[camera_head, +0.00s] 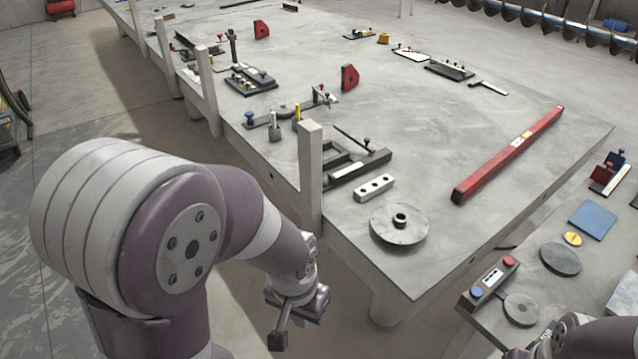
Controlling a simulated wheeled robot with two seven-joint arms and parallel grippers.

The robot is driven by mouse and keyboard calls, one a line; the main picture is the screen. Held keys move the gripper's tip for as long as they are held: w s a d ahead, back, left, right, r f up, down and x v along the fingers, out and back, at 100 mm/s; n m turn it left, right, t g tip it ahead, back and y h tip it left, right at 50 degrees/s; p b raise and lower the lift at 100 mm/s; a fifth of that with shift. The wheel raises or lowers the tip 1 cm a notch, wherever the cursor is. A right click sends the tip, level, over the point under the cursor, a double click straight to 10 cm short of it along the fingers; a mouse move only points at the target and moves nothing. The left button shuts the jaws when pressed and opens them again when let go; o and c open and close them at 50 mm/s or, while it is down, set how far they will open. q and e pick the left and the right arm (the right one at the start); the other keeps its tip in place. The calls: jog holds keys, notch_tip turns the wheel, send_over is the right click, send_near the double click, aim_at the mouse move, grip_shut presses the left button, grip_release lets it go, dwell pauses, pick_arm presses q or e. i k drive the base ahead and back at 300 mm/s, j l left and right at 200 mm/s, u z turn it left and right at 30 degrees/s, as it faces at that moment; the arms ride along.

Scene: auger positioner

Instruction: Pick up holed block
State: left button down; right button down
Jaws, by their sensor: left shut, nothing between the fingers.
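The holed block (374,187) is a small light-grey bar with several dark holes in its top. It lies flat on the big grey table near its front edge, just behind a round metal disc. My left gripper (278,340) is off the table's near left side, lower in the picture than the block and well apart from it. It points down, shut and empty. Part of my right arm (590,336) shows at the bottom right corner, cut off by the picture edge; its fingers cannot be made out.
The round disc with a hub (399,223) sits at the table corner. A grey upright post (310,175) stands at the left edge between my left arm and the block. A long red level (508,155) lies right. Dark clamping bars (358,168) lie behind the block.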

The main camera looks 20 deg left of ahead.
aim_at(362, 194)
jog(key=i+j, duration=0.4)
jog(key=j, duration=0.15)
jog(key=i+j, duration=0.4)
jog(key=j, duration=0.15)
jog(key=i+j+z, duration=0.2)
jog(key=z, duration=0.2)
jog(key=i+j+z, duration=0.15)
jog(key=j+z, duration=0.2)
jog(key=i+j+z, duration=0.1)
jog(key=j+z, duration=0.7)
jog(key=j, duration=0.1)
